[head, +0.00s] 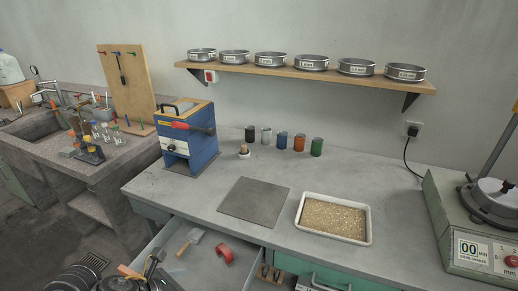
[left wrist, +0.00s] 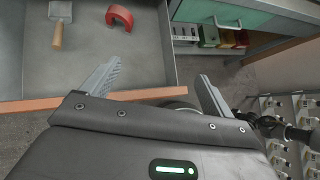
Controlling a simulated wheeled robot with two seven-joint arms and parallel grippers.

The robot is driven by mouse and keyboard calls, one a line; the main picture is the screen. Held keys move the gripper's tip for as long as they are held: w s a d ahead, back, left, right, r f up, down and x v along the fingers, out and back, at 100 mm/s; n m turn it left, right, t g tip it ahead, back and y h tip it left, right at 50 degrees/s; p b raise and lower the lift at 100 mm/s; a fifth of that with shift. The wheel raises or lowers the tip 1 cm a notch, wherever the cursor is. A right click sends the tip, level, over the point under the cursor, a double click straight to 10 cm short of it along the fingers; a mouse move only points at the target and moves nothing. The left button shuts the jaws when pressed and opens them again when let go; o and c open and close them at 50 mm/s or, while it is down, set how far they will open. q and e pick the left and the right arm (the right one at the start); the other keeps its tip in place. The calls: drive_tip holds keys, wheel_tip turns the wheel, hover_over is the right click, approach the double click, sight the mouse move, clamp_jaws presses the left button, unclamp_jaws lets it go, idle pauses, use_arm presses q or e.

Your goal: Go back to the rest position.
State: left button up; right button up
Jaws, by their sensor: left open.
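My left gripper (left wrist: 156,78) is open in the left wrist view, with nothing between its two grey fingers. Its left finger reaches over the front edge of an open drawer (left wrist: 100,75), and its right finger is beyond the drawer's right side. In the head view dark parts of my arm show at the lower left, by the drawer (head: 237,273); the fingertips are hard to make out there. My right gripper is in neither view.
The drawer holds a scoop (head: 190,241) and a red horseshoe-shaped piece (head: 224,253). On the bench are a blue machine (head: 190,146), a grey plate (head: 254,201), a tray of grain-like material (head: 335,240) and several jars. A sieve shaker (head: 470,225) stands at right.

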use_arm(q)
drive_tip(key=s+a+f+m+g+y, duration=0.1)
drive_tip(key=s+a+f+m+y, duration=0.3)
drive_tip(key=m, duration=0.7)
drive_tip(key=s+a+f+m+g, duration=0.1)
drive_tip(key=s+f+m, duration=0.2)
drive_tip(key=s+m, duration=0.55)
drive_tip(key=s+a+f+m+g+y, duration=0.1)
drive_tip(key=s+a+f+m+y, duration=0.2)
drive_tip(key=m, duration=0.9)
drive_tip(key=s+f+g+b, duration=0.1)
drive_tip(key=s+f+b, duration=0.1)
drive_tip(key=f, duration=1.4)
drive_tip(key=s+f+g+b, duration=0.1)
drive_tip(key=f+b, duration=0.1)
drive_tip(key=f, duration=1.4)
drive_tip(key=s+a+f+b, duration=0.1)
drive_tip(key=s+f, duration=0.7)
drive_tip(key=s+a+f+b, duration=0.1)
drive_tip(key=s+a+f, duration=0.1)
drive_tip(key=s+f, duration=0.5)
drive_tip(key=shift+s+a+f+g, duration=0.3)
drive_tip(key=shift+s+f, duration=0.1)
drive_tip(key=shift+f, duration=0.25)
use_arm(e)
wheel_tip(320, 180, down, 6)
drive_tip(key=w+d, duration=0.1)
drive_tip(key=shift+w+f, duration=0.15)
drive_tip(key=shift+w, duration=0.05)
